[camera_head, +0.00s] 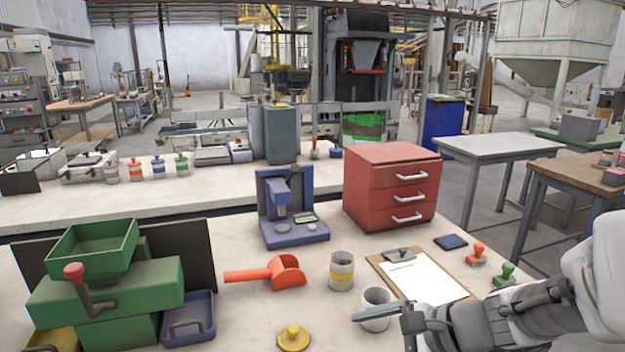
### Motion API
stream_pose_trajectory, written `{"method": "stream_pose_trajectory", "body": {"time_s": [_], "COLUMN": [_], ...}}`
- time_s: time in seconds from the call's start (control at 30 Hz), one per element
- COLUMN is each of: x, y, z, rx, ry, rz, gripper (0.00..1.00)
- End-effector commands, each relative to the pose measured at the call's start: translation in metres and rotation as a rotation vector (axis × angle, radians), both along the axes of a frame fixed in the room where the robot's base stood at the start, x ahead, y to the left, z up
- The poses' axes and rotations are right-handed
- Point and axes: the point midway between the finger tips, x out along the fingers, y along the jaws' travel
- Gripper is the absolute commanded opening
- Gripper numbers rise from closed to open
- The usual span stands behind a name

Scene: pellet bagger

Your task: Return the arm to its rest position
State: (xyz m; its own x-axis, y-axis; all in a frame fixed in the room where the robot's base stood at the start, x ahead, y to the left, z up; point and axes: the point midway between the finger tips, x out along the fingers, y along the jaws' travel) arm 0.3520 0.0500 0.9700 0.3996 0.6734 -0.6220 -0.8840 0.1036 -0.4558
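My arm (520,312) reaches in from the right edge, low over the front right of the near table. My gripper (383,334) is at the bottom of the view. I cannot tell whether the finger touches the cup.
A clipboard (428,282) lies behind my gripper, with red (477,255) and green (503,275) stamps to its right.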

Motion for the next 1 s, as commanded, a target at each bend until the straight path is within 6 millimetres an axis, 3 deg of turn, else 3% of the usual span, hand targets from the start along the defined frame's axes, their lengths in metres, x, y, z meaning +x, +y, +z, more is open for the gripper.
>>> {"method": "stream_pose_trajectory", "body": {"time_s": [0.1, 0.2, 0.4, 0.7, 1.0], "x": [-0.029, -0.05, -0.084, -0.106, -0.105], "y": [0.015, 0.017, -0.005, -0.047, -0.05], "z": [0.01, 0.016, 0.034, 0.074, 0.147], "rx": [-0.228, -0.425, -0.789, -1.283, -1.292], "ry": [-0.12, -0.224, -0.395, -0.578, -0.571], "rz": [0.263, 0.471, 0.794, 1.111, 1.121], "gripper": [1.0, 1.0, 1.0, 1.0, 1.0]}}
